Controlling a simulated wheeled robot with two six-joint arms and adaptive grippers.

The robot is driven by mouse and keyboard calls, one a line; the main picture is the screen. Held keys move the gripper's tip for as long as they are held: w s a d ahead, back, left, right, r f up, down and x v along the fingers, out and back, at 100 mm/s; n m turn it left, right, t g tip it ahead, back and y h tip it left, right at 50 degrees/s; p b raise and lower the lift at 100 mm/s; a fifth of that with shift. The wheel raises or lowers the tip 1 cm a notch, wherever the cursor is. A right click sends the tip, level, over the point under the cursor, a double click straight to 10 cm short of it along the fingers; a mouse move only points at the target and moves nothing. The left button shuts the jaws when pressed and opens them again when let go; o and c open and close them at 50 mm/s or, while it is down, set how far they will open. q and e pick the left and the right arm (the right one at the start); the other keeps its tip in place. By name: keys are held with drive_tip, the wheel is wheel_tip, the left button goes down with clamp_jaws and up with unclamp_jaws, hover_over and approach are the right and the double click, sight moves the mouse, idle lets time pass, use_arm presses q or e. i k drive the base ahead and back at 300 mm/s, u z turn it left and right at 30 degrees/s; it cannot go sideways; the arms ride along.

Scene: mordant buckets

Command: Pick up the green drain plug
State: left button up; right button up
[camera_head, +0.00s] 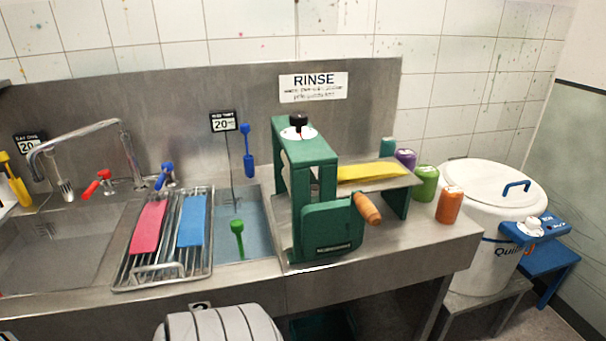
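The green drain plug (238,228) has a rounded green top and a thin stem reaching down. It stands in the narrow basin (258,222) of bluish water, between the wire rack and the green press. Its lower end is under the water and hard to make out. Nothing touches the visible part of the plug.
A wire rack (135,283) with pink and blue pieces borders the basin on the left. A green press (332,228) with a wooden handle stands close on the right. A blue tool (248,150) hangs behind. Coloured jars (449,206) stand farther right.

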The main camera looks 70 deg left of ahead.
sight(237, 225)
drive_tip(key=i, duration=1.3)
drive_tip(key=u, duration=2)
